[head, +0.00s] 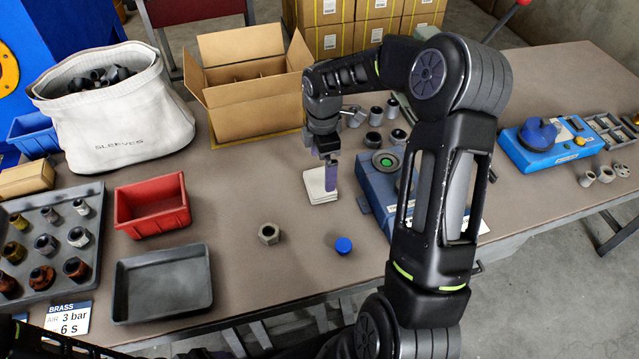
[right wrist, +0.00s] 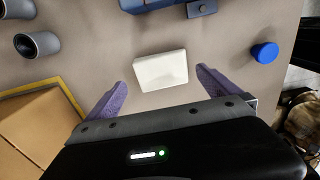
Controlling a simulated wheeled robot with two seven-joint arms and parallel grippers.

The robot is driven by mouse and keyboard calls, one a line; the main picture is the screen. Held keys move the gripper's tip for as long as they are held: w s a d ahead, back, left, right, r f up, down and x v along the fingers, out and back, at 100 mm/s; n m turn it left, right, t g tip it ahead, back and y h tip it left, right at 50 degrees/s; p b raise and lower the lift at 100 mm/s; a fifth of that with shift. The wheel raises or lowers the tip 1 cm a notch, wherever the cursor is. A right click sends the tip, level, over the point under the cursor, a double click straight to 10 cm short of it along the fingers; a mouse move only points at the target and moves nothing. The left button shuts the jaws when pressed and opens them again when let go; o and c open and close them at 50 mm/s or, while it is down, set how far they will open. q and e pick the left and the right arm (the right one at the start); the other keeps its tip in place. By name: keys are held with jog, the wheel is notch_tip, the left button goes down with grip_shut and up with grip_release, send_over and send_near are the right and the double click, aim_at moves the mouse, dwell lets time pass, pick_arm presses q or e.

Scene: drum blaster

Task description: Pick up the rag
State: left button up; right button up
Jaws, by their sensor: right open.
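In the right wrist view the rag (right wrist: 160,69) lies whole and clear, ahead of and between the two purple fingers. My right gripper (head: 330,175) is above the rag, pointing down, and partly covers it in the head view. In the right wrist view the right gripper (right wrist: 160,78) is open with nothing between its fingers. My left gripper does not show in either view.
A blue device (head: 378,190) stands just right of the rag, with grey sleeves behind it. An open cardboard box (head: 250,110) is behind left. A red bin (head: 152,207) and grey tray (head: 162,284) are left.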

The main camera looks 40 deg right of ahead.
aim_at(323, 181)
jog(key=shift+f, duration=0.15)
notch_tip(323, 181, down, 5)
jog(key=shift+s+f+p, duration=0.1)
jog(key=shift+p, duration=0.55)
jog(key=shift+c, duration=0.2)
jog(key=c, duration=1)
jog(key=shift+c, duration=0.2)
notch_tip(323, 181, up, 10)
jog(key=b, duration=0.1)
